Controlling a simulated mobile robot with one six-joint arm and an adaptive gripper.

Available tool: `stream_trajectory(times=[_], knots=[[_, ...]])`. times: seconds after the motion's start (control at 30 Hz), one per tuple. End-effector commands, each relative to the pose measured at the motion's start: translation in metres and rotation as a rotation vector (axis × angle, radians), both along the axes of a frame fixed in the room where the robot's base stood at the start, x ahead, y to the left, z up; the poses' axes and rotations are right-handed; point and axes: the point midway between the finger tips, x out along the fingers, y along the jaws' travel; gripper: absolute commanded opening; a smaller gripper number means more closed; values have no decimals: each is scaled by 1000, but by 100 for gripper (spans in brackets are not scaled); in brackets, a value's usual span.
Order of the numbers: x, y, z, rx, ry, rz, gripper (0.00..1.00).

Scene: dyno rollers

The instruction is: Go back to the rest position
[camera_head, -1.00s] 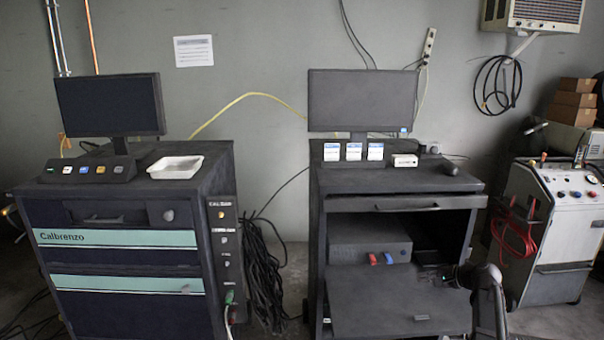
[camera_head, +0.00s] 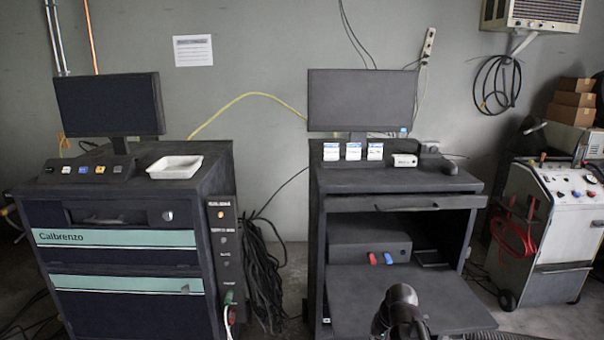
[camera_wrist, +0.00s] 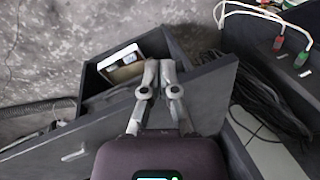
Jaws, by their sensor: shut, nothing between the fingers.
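My gripper (camera_wrist: 159,75) shows in the wrist view with its two fingers together and nothing between them. It is over a grey panel of the right cabinet (camera_wrist: 100,132). In the head view my arm stands at the bottom, in front of the right cabinet's lowered front panel (camera_head: 425,300); the fingertips cannot be made out there.
The right cabinet holds a dark box (camera_head: 368,240) with a red and a blue connector, and a monitor (camera_head: 361,100) stands on top. The Calbrenzo cabinet (camera_head: 130,270) is on the left with cables (camera_head: 262,280) beside it. A white wheeled unit (camera_head: 550,230) stands right.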

Motion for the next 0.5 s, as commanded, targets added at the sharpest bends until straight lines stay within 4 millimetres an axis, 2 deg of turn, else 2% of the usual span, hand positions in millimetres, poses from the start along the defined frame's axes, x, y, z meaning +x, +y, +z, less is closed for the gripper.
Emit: stream_trajectory(times=[0.03, 0.2, 0.43, 0.5], knots=[[-14, 6, -2, -38, 11, 38, 0], [-38, 15, -5, -148, 40, 138, 0], [-65, 20, -7, -264, 69, 241, 0], [-62, 19, -18, -265, 70, 239, 0]])
